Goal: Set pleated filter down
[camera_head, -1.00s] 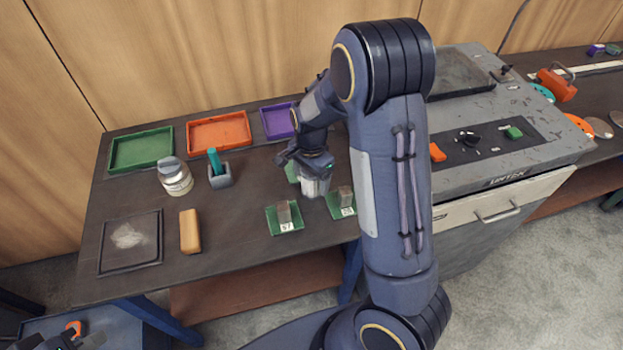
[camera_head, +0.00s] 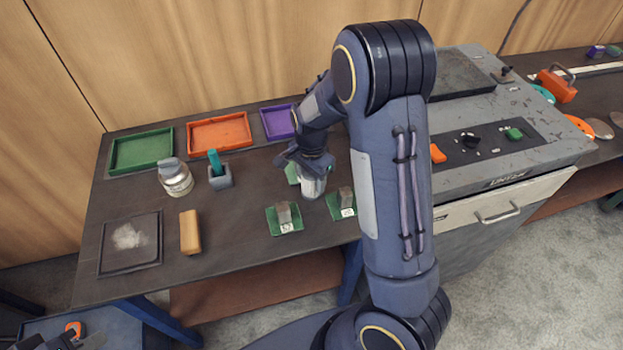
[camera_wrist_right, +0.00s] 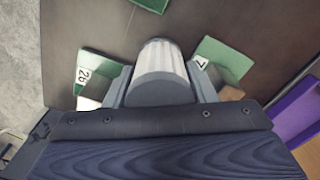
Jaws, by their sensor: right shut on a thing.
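The pleated filter (camera_head: 312,187) is a pale, ribbed cylinder with a grey end cap. It is upright or nearly so over the dark table, among the green pads. My right gripper (camera_head: 313,172) comes down on it from above. In the right wrist view the filter (camera_wrist_right: 158,72) sits between the two fingers of the right gripper (camera_wrist_right: 162,88), which are shut on it. Whether its lower end touches the table cannot be told. My left gripper (camera_head: 70,342) shows only in part at the bottom left corner, and its fingers are not clear.
Green pads with grey blocks stand in front of the filter, one left (camera_head: 284,218) and one right (camera_head: 341,204). Green (camera_head: 141,167), orange (camera_head: 219,132) and purple (camera_head: 279,122) trays line the back. A jar (camera_head: 176,178) and tan block (camera_head: 190,232) are farther left.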

